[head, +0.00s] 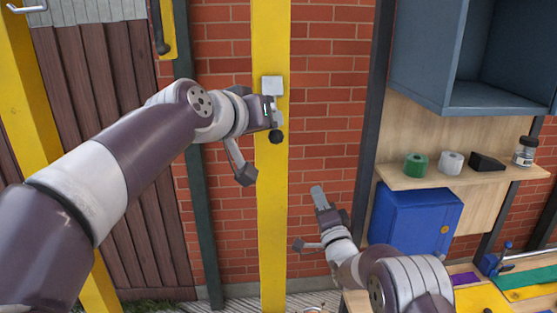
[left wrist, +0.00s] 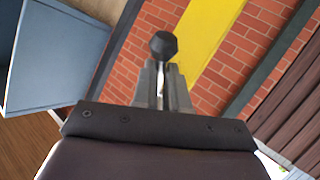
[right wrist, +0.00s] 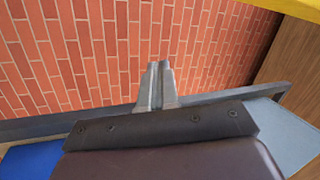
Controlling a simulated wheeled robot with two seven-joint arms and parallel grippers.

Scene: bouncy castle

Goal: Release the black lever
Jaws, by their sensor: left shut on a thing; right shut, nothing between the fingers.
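The black lever's round knob (head: 276,137) shows in the head view in front of the yellow post (head: 271,210), just below a small grey box (head: 272,85). In the left wrist view the dark knob (left wrist: 163,44) sticks out past the fingertips. My left gripper (head: 270,112) is shut on the lever, with its fingers just behind the knob; the lever's shaft is mostly hidden by the fingers. My right gripper (head: 319,197) is shut and empty in front of the brick wall, right of the post. Its closed fingers also show in the right wrist view (right wrist: 156,85).
A blue-grey cabinet (head: 420,55) hangs at the upper right. Below it a wooden shelf (head: 440,180) holds a green tape roll (head: 416,164), a white roll (head: 451,162) and a jar (head: 525,151). A blue box (head: 412,222) is under the shelf. Brick wall (head: 325,130) lies between post and cabinet.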

